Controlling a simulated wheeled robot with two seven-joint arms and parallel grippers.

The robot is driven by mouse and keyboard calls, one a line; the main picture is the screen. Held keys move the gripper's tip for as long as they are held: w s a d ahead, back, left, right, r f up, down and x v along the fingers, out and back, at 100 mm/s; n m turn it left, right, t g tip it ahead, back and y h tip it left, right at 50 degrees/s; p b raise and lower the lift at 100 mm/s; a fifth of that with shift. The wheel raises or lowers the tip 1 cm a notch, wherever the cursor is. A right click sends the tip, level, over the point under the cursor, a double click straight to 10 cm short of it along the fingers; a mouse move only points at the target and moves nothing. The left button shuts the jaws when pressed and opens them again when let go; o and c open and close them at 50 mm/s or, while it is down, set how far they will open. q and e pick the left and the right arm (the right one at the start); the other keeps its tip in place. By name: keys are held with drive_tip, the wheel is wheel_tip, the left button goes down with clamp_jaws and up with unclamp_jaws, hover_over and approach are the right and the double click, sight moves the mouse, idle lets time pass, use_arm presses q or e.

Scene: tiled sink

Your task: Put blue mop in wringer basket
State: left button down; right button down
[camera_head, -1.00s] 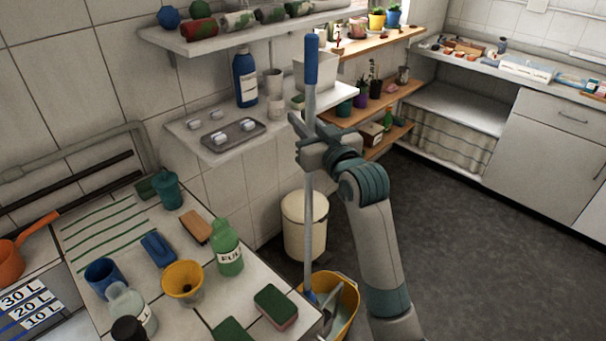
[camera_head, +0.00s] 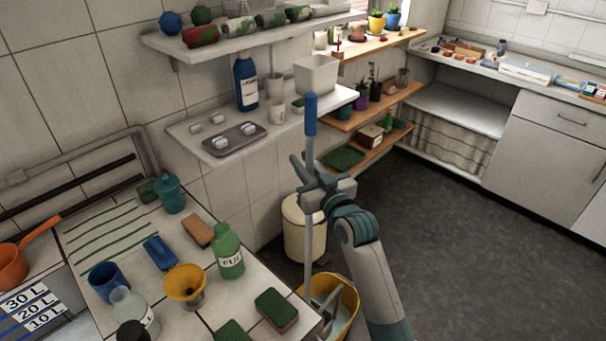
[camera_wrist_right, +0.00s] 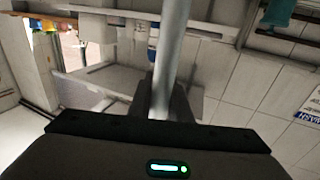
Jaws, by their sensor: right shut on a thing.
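The mop's grey pole with a blue grip end (camera_head: 310,115) stands nearly upright. My right gripper (camera_head: 312,180) is shut on the pole below the blue grip. The pole also shows between the fingers in the right wrist view (camera_wrist_right: 170,65). The pole's lower end goes down to the yellow bucket (camera_head: 345,302) on the floor, partly behind the counter edge. A grey wringer part (camera_head: 328,304) shows inside the bucket. The mop's head is hidden, so I cannot tell whether it is in the basket. My left gripper is not in view.
The tiled counter (camera_head: 250,280) at left holds a green bottle (camera_head: 228,252), a yellow funnel (camera_head: 185,284) and sponges (camera_head: 276,308). A white bin (camera_head: 302,228) stands behind the bucket. Wall shelves (camera_head: 215,155) are near the pole. The floor (camera_head: 450,240) at right is clear.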

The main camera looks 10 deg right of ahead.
wheel_tip(320, 180, down, 4)
drive_tip(key=shift+r+p, duration=0.25)
drive_tip(key=shift+p, duration=0.05)
drive_tip(key=shift+f, duration=0.1)
drive_tip(key=c, duration=1.6)
unclamp_jaws()
drive_tip(key=shift+f, duration=0.1)
drive_tip(key=shift+c, duration=0.2)
drive_tip(key=shift+s, duration=0.1)
